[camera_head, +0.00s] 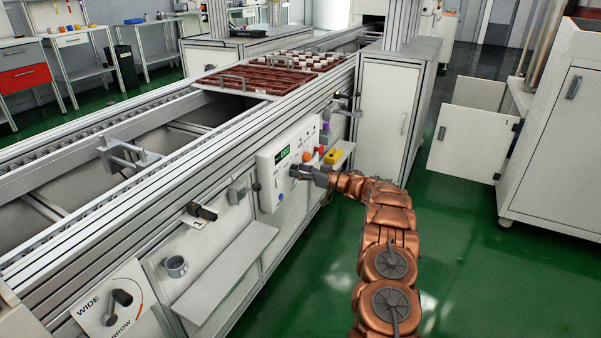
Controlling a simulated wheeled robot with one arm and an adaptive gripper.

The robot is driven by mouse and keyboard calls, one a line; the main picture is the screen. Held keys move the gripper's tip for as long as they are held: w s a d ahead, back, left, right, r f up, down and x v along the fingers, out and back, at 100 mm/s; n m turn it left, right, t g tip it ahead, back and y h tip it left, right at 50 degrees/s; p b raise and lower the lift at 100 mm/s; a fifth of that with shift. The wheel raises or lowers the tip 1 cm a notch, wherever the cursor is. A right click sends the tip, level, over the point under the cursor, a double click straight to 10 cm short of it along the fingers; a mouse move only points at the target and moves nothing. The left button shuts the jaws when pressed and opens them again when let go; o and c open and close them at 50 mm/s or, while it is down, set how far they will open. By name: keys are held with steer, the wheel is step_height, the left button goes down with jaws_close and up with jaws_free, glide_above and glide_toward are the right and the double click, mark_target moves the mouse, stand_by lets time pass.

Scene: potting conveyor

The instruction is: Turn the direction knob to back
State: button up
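A white control box (270,165) is mounted on the side of the conveyor. It has a small green display (283,154), an orange-red button (307,156) and a small blue part (284,187) low on its face. My gripper (293,172) is at the front of this box, below the display, with my copper arm reaching in from the lower right. The fingertips are very small here, and I cannot tell whether they touch or hold anything. The direction knob cannot be made out; the gripper covers part of the box face.
A small shelf with a yellow item (333,156) is right of the box. Red-brown trays (258,79) sit on the conveyor (160,107). Green floor is clear at right.

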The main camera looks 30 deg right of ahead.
steer(key=c, duration=1.1)
steer(key=shift+n+p, duration=0.3)
steer(key=shift+p, duration=0.05)
steer(key=shift+n+p, duration=5.8)
steer(key=shift+n, duration=3)
steer(key=o, duration=1.1)
